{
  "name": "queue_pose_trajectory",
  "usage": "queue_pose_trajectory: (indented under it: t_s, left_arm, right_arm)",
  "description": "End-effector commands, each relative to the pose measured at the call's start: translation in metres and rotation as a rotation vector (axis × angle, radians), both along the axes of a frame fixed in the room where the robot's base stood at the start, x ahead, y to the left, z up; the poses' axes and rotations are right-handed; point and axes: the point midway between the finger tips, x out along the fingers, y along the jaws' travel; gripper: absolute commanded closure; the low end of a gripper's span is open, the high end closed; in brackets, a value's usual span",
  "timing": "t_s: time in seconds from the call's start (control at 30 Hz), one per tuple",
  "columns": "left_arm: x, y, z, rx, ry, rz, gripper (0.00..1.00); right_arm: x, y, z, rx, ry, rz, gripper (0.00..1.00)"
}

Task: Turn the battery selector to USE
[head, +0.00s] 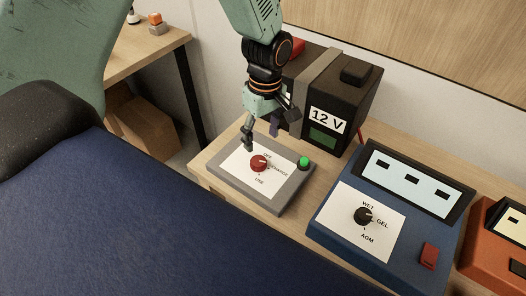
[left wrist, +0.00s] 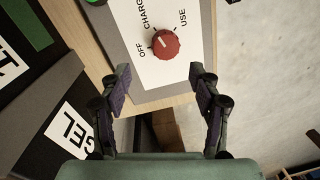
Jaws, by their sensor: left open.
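The battery selector is a grey box (head: 225,181) with a white plate marked OFF, CHARGE and USE. Its red knob (head: 259,163) stands in the middle of the plate. The knob's pale mark seems to face the CHARGE side, though it is small. My left gripper (head: 262,139) is open and empty, pointing down just above and behind the knob. In the left wrist view, the red knob (left wrist: 165,44) lies beyond the open fingertips (left wrist: 160,73), roughly centred between them, with no contact visible. My right gripper is not in view.
A green button (head: 304,162) sits on the selector box's corner. A black 12 V battery (head: 357,100) stands close behind. A blue charger (head: 331,231) with a black knob (head: 363,216) is at right, then an orange device (head: 487,252). A dark blue surface (head: 150,220) fills the front left.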

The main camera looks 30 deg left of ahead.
Motion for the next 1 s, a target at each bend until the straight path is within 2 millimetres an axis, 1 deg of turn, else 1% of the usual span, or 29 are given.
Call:
queue_pose_trajectory:
  t_s: [0.17, 0.3, 0.5, 0.67, 0.9, 1.0]
  left_arm:
    - [-0.006, 0.0, -0.022, 0.0, 0.005, -0.002, 0.37]
    - [-0.009, 0.001, -0.045, 0.0, 0.006, -0.001, 0.37]
    - [-0.009, 0.002, -0.069, 0.0, 0.002, -0.001, 0.37]
    - [-0.009, 0.002, -0.076, 0.001, 0.002, -0.001, 0.37]
    - [-0.006, 0.002, -0.076, 0.0, 0.001, -0.002, 0.37]
    - [-0.006, 0.002, -0.076, 0.0, 0.001, -0.002, 0.46]
  right_arm:
    - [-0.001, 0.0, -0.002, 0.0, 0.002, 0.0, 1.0]
    - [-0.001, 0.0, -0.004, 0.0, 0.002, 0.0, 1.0]
    - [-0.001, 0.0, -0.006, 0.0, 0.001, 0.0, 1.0]
    - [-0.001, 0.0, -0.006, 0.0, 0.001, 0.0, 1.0]
    - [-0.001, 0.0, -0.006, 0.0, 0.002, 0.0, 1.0]
    - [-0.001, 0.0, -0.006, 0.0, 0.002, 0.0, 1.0]
